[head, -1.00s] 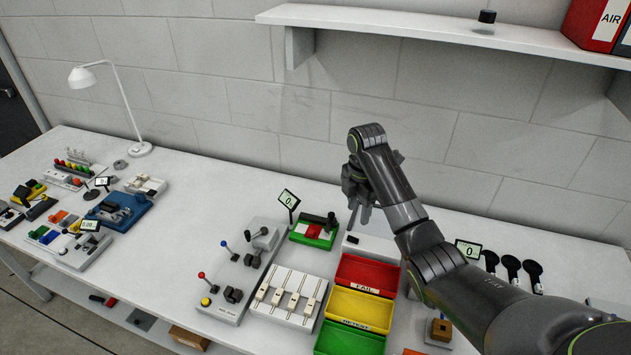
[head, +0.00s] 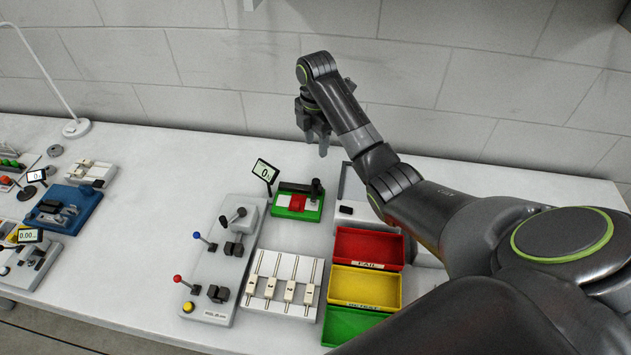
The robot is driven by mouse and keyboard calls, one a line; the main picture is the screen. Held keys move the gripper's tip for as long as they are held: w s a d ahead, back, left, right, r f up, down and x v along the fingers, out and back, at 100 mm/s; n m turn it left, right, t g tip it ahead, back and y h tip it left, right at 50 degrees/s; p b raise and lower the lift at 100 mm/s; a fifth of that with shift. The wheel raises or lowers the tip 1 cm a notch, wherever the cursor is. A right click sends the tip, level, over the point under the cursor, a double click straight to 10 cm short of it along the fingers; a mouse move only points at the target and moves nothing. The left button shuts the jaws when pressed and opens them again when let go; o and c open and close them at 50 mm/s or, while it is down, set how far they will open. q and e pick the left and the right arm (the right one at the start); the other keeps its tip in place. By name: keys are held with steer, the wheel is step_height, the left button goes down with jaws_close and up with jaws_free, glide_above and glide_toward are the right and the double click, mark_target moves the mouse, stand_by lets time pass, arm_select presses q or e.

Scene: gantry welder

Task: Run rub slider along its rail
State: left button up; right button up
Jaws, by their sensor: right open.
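A small green-based device (head: 284,209) sits on the white table near the middle, with a red and white top. A black upright handle (head: 317,190) stands at its right end; it looks like the rub slider, though no label is readable. A small display (head: 265,171) beside it reads 0. My right gripper (head: 317,148) is open and empty, its fingers pointing down above and behind the green device, apart from it. My left gripper is not in view.
A panel with several white sliders (head: 284,277) lies in front, beside a grey lever panel (head: 206,303). Red (head: 366,247), yellow (head: 363,288) and green (head: 352,322) bins stand to the right.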

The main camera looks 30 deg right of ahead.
mark_target(316, 180)
step_height(316, 180, down, 5)
steer(key=b, duration=0.4)
steer(key=shift+f+b, duration=0.2)
steer(key=shift+b, duration=0.1)
steer(key=shift+f+p, duration=0.75)
step_height(316, 180, down, 5)
steer(key=shift+f+p, duration=0.2)
steer(key=shift+p, duration=0.1)
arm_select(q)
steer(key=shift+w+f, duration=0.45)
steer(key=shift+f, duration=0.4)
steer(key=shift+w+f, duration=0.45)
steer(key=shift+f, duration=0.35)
arm_select(e)
steer(key=shift+f, duration=0.55)
jaws_close()
